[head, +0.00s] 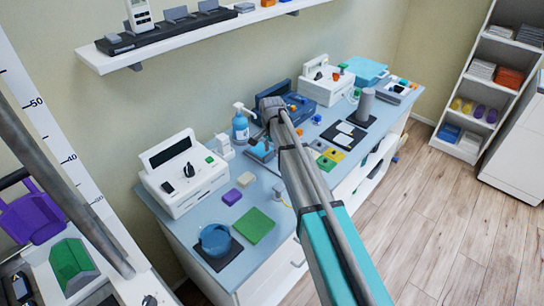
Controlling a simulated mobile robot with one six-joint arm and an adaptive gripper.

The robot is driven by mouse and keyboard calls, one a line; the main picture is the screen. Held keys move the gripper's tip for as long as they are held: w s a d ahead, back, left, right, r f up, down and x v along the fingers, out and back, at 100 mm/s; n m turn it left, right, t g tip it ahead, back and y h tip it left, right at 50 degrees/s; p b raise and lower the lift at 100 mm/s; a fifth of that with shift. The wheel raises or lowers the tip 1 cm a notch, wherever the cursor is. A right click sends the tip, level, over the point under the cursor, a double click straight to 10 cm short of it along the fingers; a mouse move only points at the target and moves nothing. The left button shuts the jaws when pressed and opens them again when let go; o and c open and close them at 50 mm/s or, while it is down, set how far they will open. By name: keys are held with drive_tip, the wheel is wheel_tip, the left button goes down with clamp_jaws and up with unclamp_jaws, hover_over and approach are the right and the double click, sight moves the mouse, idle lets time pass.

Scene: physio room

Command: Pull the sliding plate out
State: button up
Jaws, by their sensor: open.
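My arm reaches from the bottom of the head view over the blue-topped counter (282,222). My gripper (257,141) is at the arm's far end, small and dark, over the back of the counter. It is open, and I see nothing held in it. A dark blue device (299,108) stands just right of the gripper, partly hidden by my wrist. A small light-blue piece (263,152) lies just below the gripper; I cannot tell whether they touch. I cannot make out for certain which part is the sliding plate.
A blue pump bottle (240,127) stands close left of the gripper. White devices stand at left (186,175) and at the back (326,81). A grey cylinder (366,103) stands at right. A wall shelf (190,44) hangs above. The wooden floor (437,205) at right is clear.

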drive_tip(key=shift+f+b, duration=0.35)
drive_tip(key=shift+f, duration=0.2)
clamp_jaws()
